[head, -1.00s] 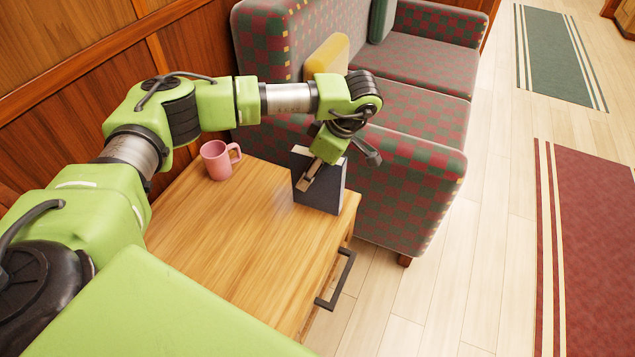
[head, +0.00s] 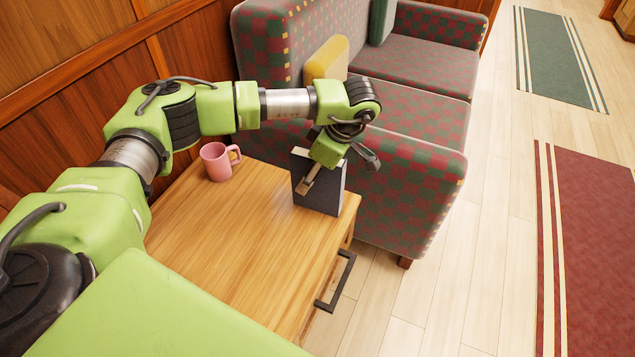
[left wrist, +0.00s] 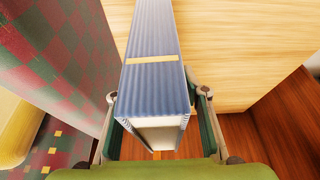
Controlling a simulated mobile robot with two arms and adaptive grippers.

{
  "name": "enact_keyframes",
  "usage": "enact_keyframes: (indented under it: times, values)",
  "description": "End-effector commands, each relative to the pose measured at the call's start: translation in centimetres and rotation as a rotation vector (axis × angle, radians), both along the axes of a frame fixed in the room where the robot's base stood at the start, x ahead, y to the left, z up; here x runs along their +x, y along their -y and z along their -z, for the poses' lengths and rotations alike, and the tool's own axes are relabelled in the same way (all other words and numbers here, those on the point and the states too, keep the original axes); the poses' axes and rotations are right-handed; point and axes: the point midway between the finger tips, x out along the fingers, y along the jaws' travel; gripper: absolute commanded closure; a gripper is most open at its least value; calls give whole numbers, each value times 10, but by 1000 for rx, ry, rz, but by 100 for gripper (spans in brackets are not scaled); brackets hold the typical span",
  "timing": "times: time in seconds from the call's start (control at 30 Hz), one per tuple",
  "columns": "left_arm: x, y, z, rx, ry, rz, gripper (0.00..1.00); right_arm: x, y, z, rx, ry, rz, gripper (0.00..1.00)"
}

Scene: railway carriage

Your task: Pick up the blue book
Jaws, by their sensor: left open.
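The blue book (head: 325,197) stands upright on the wooden table (head: 235,235), near its far right corner by the sofa. In the left wrist view the book (left wrist: 154,70) shows its ribbed blue face with a yellow band and a pale end. My left gripper (head: 314,182) reaches down over the book from above. In the left wrist view the left gripper (left wrist: 157,122) is open, with one finger on each side of the book. A narrow gap shows on at least the left side. My right gripper is not in view.
A pink mug (head: 217,161) stands on the table near the wall. The checkered sofa (head: 405,190) is close behind the book, with a yellow cushion (head: 328,60) on it. The middle of the table is clear. Open floor lies to the right.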

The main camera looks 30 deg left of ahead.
Motion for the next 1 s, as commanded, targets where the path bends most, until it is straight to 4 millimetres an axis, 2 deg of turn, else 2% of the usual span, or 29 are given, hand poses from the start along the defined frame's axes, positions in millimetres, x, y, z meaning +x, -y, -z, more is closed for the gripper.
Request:
enact_keyframes:
  times: [0.03, 0.2, 0.67, 0.77, 0.93, 1.0]
  values:
    - [0, 0, 0, 0, 0, 0, 58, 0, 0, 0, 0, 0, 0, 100]
    - [0, 0, 0, 0, 0, 0, 100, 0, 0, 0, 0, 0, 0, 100]
    - [1, 0, -8, -1, 3, 0, 100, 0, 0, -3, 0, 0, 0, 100]
    - [2, 0, -18, -2, 5, 0, 100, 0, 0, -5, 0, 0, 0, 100]
    - [-3, 5, -46, -2, 3, 4, 100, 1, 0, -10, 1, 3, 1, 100]
    - [-10, 13, -58, -2, 3, 6, 100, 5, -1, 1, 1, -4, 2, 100]
